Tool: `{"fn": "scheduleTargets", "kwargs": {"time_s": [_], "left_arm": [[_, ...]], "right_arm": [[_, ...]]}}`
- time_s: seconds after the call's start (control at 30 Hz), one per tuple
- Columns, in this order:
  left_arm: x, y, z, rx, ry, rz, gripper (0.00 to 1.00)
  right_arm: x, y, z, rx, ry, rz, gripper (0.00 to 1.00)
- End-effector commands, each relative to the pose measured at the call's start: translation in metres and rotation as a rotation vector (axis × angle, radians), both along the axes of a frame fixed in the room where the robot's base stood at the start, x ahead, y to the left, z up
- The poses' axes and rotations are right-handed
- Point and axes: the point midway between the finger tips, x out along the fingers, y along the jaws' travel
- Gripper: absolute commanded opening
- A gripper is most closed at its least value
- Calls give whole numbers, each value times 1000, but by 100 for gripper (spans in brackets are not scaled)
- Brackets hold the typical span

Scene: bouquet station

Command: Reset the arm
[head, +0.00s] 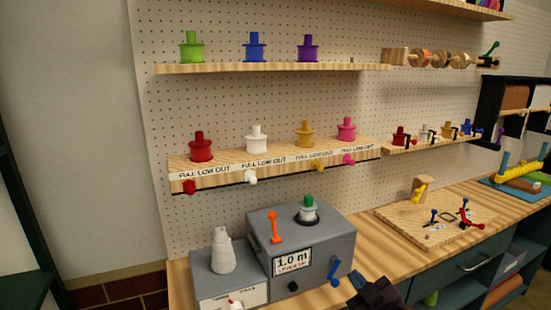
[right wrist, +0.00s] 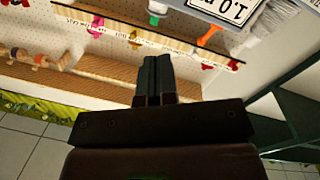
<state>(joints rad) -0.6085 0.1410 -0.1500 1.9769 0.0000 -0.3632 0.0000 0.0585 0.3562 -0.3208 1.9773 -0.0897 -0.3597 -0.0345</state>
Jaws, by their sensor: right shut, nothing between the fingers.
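My right gripper (head: 378,296) shows at the bottom of the head view, dark and in front of the workbench edge, to the right of the grey machine. In the right wrist view its two dark fingers (right wrist: 154,80) lie together with nothing between them. The fingers touch nothing that I can see. My left gripper is in neither view.
A grey machine (head: 317,242) marked "1.0 m" stands on the wooden workbench (head: 386,246), with a blue lever (head: 334,271) close to my right gripper. A lower shelf (head: 230,173) with coloured spools hangs above. A wooden board (head: 410,222) with small tools lies further right.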

Motion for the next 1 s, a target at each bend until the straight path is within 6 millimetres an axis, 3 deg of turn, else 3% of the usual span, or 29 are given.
{"fn": "scheduleTargets", "kwargs": {"time_s": [0.03,0.2,0.5,0.6,0.73,1.0], "left_arm": [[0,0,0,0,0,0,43],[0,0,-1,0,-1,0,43],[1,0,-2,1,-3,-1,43],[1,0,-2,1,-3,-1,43],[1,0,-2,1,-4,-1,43],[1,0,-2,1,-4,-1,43]], "right_arm": [[-13,-11,-25,48,60,-31,0],[-60,-43,-92,168,222,-137,0],[-169,-89,-194,274,467,-333,0],[-202,-97,-216,284,528,-378,0],[-230,-99,-232,289,578,-408,0],[-240,-101,-238,287,597,-416,0]]}}
